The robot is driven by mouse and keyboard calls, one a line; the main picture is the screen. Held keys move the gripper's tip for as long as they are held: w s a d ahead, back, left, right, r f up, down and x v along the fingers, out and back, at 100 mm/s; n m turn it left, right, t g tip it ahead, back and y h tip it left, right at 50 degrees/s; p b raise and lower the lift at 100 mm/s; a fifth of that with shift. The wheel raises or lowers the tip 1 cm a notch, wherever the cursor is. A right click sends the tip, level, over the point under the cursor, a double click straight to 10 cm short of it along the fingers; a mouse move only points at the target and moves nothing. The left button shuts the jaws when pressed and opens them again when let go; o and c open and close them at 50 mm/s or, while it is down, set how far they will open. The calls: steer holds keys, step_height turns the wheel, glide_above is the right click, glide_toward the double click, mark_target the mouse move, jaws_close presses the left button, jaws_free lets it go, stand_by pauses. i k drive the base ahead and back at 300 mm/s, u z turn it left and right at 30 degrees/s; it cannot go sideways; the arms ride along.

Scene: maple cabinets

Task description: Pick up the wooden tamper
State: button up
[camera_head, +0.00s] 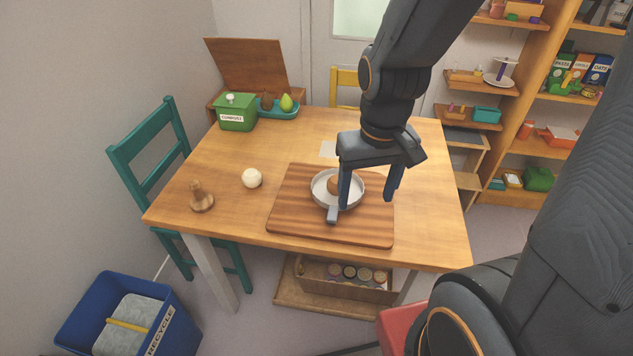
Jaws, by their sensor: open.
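The wooden tamper (201,198) stands upright on the table (215,160) near its left front corner, with a narrow top and a wide round base. My gripper (368,196) is open, pointing down over the pan (317,191) and cutting board, well to the right of the tamper. A brown roundish thing (333,184) lies in the pan, partly hidden by my near finger. I cannot tell whether my fingers touch the pan.
A white ball (252,178) sits between the tamper and the striped cutting board (290,222). A green compost box (236,112) and a teal tray (290,112) with pears stand at the back left. A teal chair (150,150) is at the left side.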

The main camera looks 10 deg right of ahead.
mark_target(200, 203)
steer(key=u, duration=0.4)
steer(key=k, duration=0.5)
steer(key=u, duration=1.4)
steer(key=i, duration=0.75)
steer(key=z, duration=0.6)
steer(key=i, duration=0.7)
steer(key=z, duration=0.75)
